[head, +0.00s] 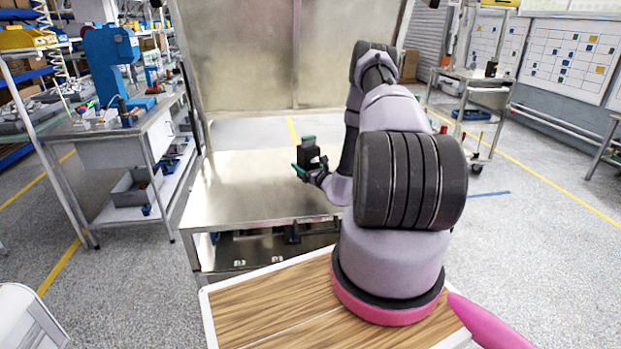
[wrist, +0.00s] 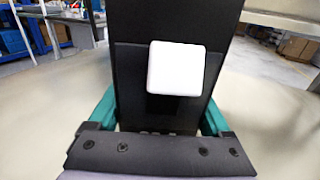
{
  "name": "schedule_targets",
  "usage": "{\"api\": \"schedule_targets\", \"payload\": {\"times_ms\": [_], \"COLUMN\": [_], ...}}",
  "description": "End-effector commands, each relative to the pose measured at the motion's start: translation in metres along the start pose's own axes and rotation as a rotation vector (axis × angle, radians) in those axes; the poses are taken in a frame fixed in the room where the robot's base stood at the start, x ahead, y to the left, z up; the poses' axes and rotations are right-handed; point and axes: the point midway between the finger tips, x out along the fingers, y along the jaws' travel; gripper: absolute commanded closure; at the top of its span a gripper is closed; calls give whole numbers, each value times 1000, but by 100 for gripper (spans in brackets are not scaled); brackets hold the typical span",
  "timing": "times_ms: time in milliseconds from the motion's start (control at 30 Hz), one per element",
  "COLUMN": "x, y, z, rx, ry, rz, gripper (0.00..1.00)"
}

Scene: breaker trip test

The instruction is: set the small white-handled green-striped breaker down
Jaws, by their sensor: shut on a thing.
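The breaker (head: 308,155) is a small dark block with some green at its top in the head view. Its white handle (wrist: 177,68) faces the camera on the black breaker body (wrist: 133,105) in the wrist view. My gripper (head: 303,171) has teal fingers and is shut on the breaker, one finger on each side of it in the wrist view. The breaker looks upright, above the metal table (head: 235,200). Its underside is hidden, so I cannot tell how far it is from the tabletop.
The metal tabletop is bare around the breaker, with a tall metal back panel (head: 250,60) behind it. A lower shelf holds dark items. A workbench (head: 100,130) with a blue press (head: 108,60) stands at the left. A wheeled cart (head: 490,90) stands at the back right.

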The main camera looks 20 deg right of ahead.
Motion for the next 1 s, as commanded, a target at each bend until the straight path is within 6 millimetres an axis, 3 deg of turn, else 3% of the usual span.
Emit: {"api": "schedule_targets", "payload": {"times_ms": [467,833,867,900,1000], "x": [0,0,0,0,0], "y": [-1,-1,-1,-1,-1], "z": [-50,-55,-56,-55,-55], "rx": [-1,-1,-1,-1,-1], "ry": [-2,-2,0,0,0], "rz": [-1,-2,-2,-2,-2], "gripper": [100,100,14,0,0]}}
